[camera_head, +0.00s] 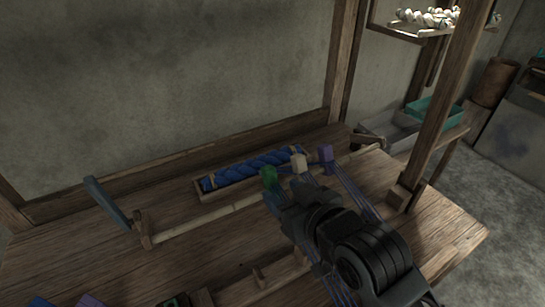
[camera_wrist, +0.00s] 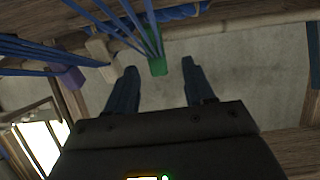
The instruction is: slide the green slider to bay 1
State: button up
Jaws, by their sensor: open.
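The green slider (camera_head: 268,177) sits on a pale rail (camera_head: 205,215) that runs across the loom, leftmost of three sliders in the head view. In the wrist view the green slider (camera_wrist: 158,66) lies ahead of my gripper (camera_wrist: 160,80), between the lines of its two open fingers. Blue threads run up from it there. In the head view my gripper (camera_head: 283,190) is close to the green slider, and its fingers are largely hidden by the arm. I cannot tell whether they touch it. No bay number is readable.
A white slider (camera_head: 299,163) and a purple slider (camera_head: 325,153) are close by to the right on the rail. A tray with a blue twisted bundle (camera_head: 255,167) lies behind. A blue-grey lever (camera_head: 107,202) stands at left. A wooden post (camera_head: 440,105) rises at right. The rail's left stretch looks clear.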

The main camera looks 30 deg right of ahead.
aim_at(264, 171)
jog(key=shift+w+d+r, duration=0.15)
jog(key=shift+w+r, duration=0.1)
jog(key=shift+w, duration=0.3)
jog(key=shift+w+d+r, duration=0.15)
jog(key=shift+w+r, duration=0.1)
jog(key=shift+w, duration=0.65)
jog(key=shift+x, duration=3.55)
jog(key=shift+f, duration=0.1)
jog(key=shift+c, duration=0.4)
grip_shut()
